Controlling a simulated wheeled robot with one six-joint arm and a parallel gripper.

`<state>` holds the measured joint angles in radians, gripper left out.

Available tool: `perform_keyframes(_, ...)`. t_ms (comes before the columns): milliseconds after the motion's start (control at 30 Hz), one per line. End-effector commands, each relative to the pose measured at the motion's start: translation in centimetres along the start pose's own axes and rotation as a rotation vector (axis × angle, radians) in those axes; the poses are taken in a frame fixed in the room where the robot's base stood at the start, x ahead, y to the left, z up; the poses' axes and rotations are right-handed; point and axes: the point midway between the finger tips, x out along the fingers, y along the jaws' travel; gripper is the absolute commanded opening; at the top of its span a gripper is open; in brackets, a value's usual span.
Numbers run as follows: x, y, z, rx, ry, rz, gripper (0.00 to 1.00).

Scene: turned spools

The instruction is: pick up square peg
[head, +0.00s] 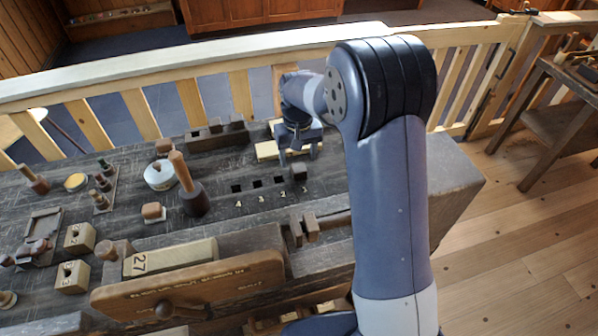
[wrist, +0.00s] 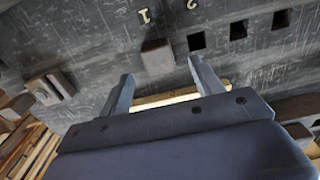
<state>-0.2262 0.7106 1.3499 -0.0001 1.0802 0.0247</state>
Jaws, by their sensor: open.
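The square peg (head: 299,171) is a small dark block standing in the bench top by the number 1, at the right end of a row of square holes (head: 258,183). In the wrist view the peg (wrist: 157,57) shows its brown top just beyond the fingertips, roughly in line with the gap between them. My gripper (head: 298,153) is open and empty, pointing down above the bench near the peg. In the wrist view the two fingers of my gripper (wrist: 160,74) are spread wide and apart from the peg. How deep the peg sits is hidden.
Wooden vise jaws (head: 304,229) stand in front of the holes. A mallet (head: 188,185) stands upright to the left. A pale board (head: 266,151) lies behind my gripper, partly hidden, near a dark rack (head: 217,136).

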Motion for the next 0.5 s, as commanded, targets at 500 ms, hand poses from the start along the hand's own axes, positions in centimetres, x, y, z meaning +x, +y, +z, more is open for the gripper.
perform_keyframes(500, 4.0, 0.1, 0.2, 0.000, -0.001, 0.000, 0.62)
